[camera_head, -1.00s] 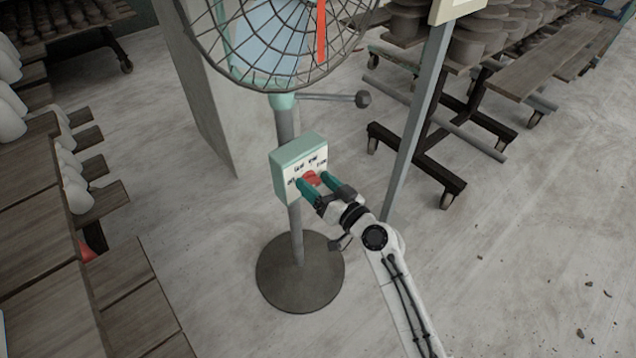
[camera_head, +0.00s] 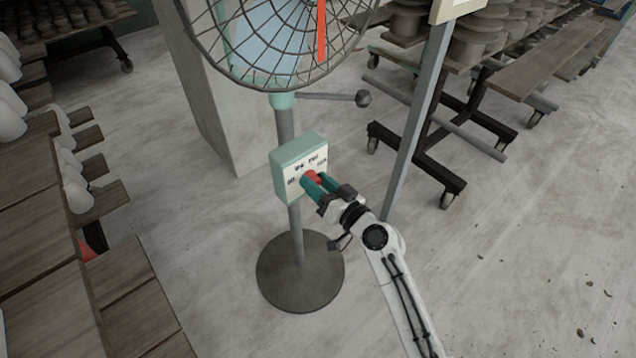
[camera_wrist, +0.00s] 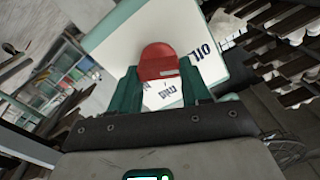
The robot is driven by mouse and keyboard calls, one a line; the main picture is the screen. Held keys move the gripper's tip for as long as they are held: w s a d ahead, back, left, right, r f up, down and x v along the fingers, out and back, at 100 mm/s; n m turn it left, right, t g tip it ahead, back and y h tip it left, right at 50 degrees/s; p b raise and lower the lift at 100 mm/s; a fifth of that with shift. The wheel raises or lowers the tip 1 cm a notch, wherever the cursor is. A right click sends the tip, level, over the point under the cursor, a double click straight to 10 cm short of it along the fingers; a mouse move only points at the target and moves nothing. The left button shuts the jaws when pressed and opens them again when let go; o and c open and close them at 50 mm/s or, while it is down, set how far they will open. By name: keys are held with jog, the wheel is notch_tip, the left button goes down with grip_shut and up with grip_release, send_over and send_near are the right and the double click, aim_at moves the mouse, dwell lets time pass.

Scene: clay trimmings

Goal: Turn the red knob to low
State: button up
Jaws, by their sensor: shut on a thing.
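The red knob (camera_head: 311,178) sits on the front of a pale green and white control box (camera_head: 288,163) on the fan's stand. My gripper (camera_head: 318,184) is shut on the knob, with a green finger on each side of it. In the wrist view the red knob (camera_wrist: 158,62) stands between the two green fingertips of my gripper (camera_wrist: 160,80). Dark lettering shows around the knob on the box face (camera_wrist: 197,35). The words are too small or cut off to read surely, and the knob's pointer setting cannot be told.
The caged fan head (camera_head: 285,40) is above the box, with a side rod ending in a dark knob (camera_head: 363,98). A round base (camera_head: 300,272) stands on the floor. Wooden shelves (camera_head: 40,230) are at left and a wheeled rack (camera_head: 420,165) at right. Floor at lower right is mostly clear.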

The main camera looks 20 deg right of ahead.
jog(key=m, duration=0.4)
jog(key=shift+d+f, duration=0.1)
jog(key=shift+d+f+m, duration=0.1)
jog(key=shift+m, duration=2.1)
jog(key=o, duration=1.1)
jog(key=shift+c, duration=0.2)
jog(key=v, duration=1)
jog(key=shift+s, duration=0.35)
jog(key=shift+d, duration=0.1)
